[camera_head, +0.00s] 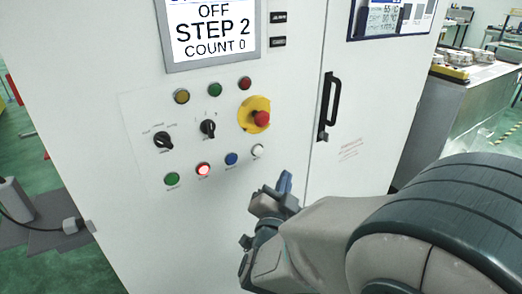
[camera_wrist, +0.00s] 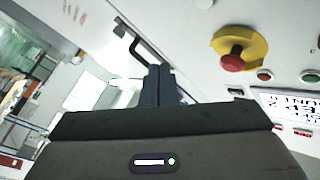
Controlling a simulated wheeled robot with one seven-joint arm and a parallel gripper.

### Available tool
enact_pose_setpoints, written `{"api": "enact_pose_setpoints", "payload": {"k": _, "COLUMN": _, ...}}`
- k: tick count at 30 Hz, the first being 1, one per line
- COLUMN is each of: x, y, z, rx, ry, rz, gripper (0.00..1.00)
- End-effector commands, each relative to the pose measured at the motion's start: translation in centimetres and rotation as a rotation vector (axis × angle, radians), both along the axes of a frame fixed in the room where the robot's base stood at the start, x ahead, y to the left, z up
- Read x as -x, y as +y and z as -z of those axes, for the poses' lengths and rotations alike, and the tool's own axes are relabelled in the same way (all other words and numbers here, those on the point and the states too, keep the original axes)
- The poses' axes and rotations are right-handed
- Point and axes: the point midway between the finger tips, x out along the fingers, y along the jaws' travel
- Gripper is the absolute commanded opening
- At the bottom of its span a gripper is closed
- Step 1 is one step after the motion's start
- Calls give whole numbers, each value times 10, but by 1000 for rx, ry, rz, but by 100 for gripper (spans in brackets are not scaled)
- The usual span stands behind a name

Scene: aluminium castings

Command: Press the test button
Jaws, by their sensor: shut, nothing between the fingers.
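The white control panel (camera_head: 130,110) fills the middle of the head view. Its bottom row holds a green button (camera_head: 172,179), a lit red button (camera_head: 203,170), a blue button (camera_head: 231,159) and a white button (camera_head: 257,151). The small labels are too blurred to tell which is the test button. My gripper (camera_head: 285,181) is shut and empty, below and right of the white button, apart from it in the picture. Its blue fingers show together in the wrist view (camera_wrist: 158,76). The gap to the panel is hard to judge.
A red emergency stop (camera_head: 262,118) on a yellow base and two black selector knobs (camera_head: 208,128) sit above the buttons. A black door handle (camera_head: 330,106) stands out right of them. The screen (camera_head: 211,31) reads OFF, STEP 2, COUNT 0.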

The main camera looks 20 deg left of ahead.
Motion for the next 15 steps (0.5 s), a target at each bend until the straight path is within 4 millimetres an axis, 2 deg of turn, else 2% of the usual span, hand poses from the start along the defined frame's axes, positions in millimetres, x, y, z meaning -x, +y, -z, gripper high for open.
{"api": "enact_pose_setpoints", "payload": {"k": 5, "x": -5, "y": 6, "z": -1, "rx": 0, "ry": 0, "rz": -1, "gripper": 0}}
{"api": "enact_pose_setpoints", "payload": {"k": 15, "x": -34, "y": 41, "z": -2, "rx": 2, "ry": 0, "rz": -1, "gripper": 0}}
